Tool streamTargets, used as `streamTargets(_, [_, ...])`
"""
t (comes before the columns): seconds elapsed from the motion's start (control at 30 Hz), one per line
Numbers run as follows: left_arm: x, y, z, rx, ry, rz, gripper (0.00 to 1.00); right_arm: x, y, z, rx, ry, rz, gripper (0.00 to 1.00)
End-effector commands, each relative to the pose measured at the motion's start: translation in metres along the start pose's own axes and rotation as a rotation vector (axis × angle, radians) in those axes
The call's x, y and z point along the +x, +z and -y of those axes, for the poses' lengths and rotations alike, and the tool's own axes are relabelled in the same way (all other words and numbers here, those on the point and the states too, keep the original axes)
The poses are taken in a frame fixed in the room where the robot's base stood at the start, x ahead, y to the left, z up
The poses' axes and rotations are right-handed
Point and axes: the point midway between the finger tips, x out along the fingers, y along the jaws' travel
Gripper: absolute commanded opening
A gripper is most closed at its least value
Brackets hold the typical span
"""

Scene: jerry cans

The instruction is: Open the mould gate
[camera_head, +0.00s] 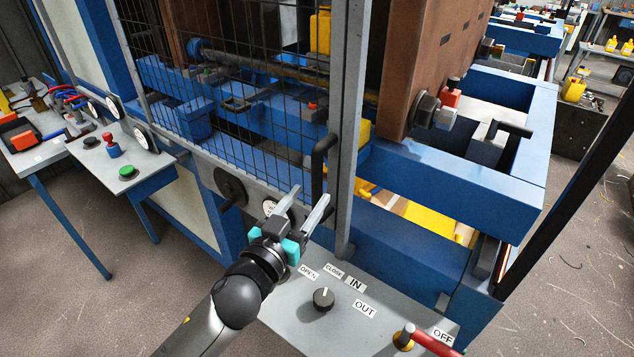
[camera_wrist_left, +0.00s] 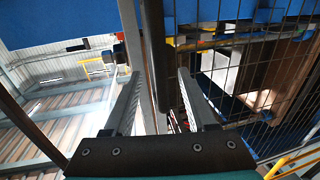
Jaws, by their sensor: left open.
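The mould gate (camera_head: 240,105) is a wire-mesh panel in a grey frame, standing across the front of the blue machine. It looks closed against the grey post (camera_head: 348,130). Its dark upright handle (camera_head: 318,172) is at the panel's right edge. My left gripper (camera_head: 311,194) is open at the handle's lower end, with its fingers pointing up at it. In the left wrist view the handle (camera_wrist_left: 155,55) runs between the two open fingers (camera_wrist_left: 158,74); I cannot tell whether it touches them. The mesh (camera_wrist_left: 245,60) is on the right there. My right gripper is not in view.
A grey control panel (camera_head: 285,318) with a black knob (camera_head: 323,298) and a red lever (camera_head: 430,340) lies below and right of my left gripper. A side table (camera_head: 125,160) with green and red buttons stands at left. Open floor (camera_head: 150,300) lies at lower left.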

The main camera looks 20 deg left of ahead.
Motion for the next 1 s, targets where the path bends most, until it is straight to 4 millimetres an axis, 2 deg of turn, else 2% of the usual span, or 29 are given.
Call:
streamTargets(0.1, [0.017, -0.001, 0.0, 0.003, 0.0, -0.001, 0.57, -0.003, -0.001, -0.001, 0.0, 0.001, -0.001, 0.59])
streamTargets(0.33, [0.039, -0.001, 0.0, 0.001, 0.0, -0.001, 0.57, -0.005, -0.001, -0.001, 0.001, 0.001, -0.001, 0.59])
streamTargets(0.77, [0.046, 0.0, 0.0, 0.0, 0.0, 0.0, 0.57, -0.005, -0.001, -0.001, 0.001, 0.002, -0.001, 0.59])
streamTargets(1.0, [0.046, 0.0, 0.0, 0.0, 0.0, 0.0, 0.32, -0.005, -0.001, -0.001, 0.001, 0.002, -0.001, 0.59])
